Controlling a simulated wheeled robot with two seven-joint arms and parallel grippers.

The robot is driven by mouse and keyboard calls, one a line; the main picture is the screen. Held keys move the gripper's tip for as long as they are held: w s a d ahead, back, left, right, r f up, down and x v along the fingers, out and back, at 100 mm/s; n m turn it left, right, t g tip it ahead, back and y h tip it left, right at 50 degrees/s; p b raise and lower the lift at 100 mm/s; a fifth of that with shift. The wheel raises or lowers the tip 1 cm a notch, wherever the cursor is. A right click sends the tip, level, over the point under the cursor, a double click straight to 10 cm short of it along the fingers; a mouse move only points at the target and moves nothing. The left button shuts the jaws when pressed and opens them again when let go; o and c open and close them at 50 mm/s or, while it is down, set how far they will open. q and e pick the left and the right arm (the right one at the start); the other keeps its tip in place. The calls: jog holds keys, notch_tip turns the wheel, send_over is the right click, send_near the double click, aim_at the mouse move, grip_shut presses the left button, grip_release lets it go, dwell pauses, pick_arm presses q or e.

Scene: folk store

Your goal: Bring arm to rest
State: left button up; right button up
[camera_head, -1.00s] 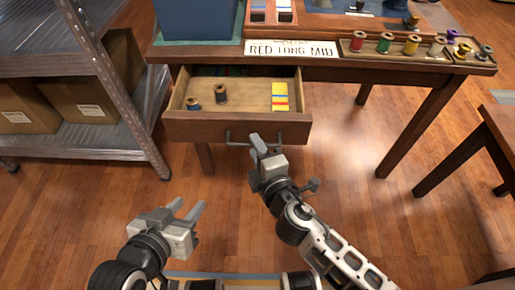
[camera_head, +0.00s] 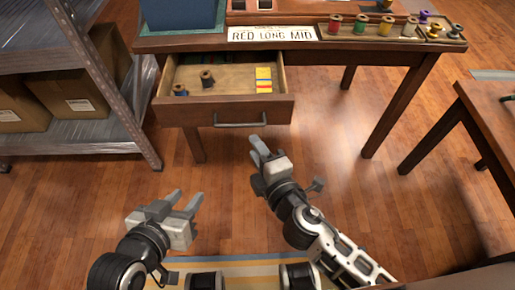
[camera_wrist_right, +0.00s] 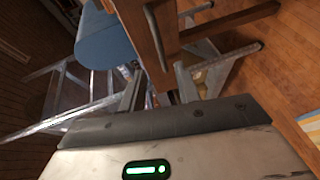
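My left gripper (camera_head: 186,196) is in the lower left of the head view, empty, with its two fingers apart. My right gripper (camera_head: 256,149) is near the middle of the head view, pointing toward the table, below and apart from the drawer handle (camera_head: 240,124). Its fingers also show spread in the right wrist view (camera_wrist_right: 158,88), with nothing clearly between them. The wooden drawer (camera_head: 225,108) stands pulled open and holds two dark spools (camera_head: 207,79) and a small yellow, red and blue item (camera_head: 263,80).
A metal shelf (camera_head: 95,140) with cardboard boxes stands left, another table (camera_head: 490,125) right. The floor between is clear.

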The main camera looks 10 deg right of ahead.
pick_arm(q)
jog(key=shift+w+r, duration=0.1)
jog(key=shift+w, duration=0.1)
pick_arm(e)
jog(key=shift+a, duration=0.1)
